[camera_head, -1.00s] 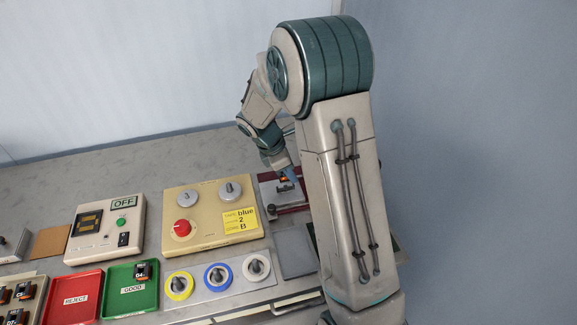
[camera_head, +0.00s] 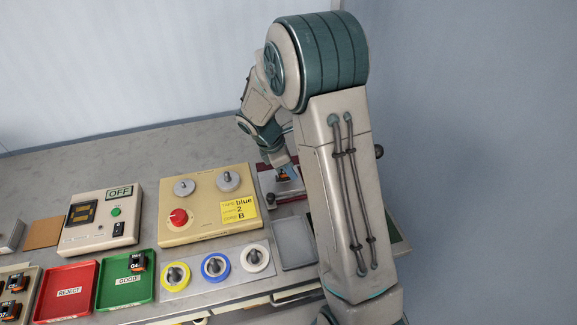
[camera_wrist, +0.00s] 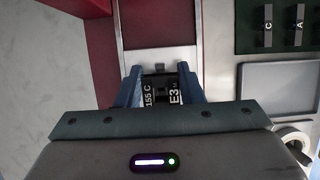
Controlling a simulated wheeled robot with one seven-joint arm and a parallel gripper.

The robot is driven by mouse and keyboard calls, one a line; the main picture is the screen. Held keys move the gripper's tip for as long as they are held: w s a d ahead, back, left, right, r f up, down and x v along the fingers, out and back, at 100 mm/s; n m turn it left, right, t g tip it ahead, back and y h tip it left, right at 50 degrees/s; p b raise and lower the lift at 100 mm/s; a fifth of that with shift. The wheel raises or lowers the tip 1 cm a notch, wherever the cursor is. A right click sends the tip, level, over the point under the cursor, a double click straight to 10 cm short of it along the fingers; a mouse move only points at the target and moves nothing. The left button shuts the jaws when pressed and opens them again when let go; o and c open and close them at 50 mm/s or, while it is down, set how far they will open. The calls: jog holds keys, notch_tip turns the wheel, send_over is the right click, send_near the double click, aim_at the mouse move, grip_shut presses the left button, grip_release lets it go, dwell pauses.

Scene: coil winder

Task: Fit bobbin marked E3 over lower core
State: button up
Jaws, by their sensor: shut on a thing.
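My gripper (camera_wrist: 160,95) is shut on the bobbin marked E3 (camera_wrist: 174,97), which sits between its blue fingers in the wrist view. The bobbin is dark with white lettering. A light metal plate with a small block (camera_wrist: 158,56) lies just ahead of the fingers, on a dark red fixture. In the head view my gripper (camera_head: 287,172) is over that fixture (camera_head: 291,197), partly behind my arm. The lower core cannot be made out clearly, and whether the bobbin touches it cannot be told.
The beige winder panel (camera_head: 207,220) with a red knob stands left of the fixture. A grey tray (camera_head: 294,241) and yellow, blue and white spools lie in front. A green GOOD tray (camera_head: 127,286) holds a bobbin. Cores marked C and A (camera_wrist: 283,25) stand in a dark rack.

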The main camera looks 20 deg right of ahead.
jog(key=shift+f, duration=0.15)
jog(key=shift+f+b, duration=0.5)
jog(key=shift+f, duration=0.15)
jog(key=o, duration=1)
jog(key=shift+o, duration=0.2)
jog(key=v, duration=1.4)
jog(key=shift+f, duration=0.1)
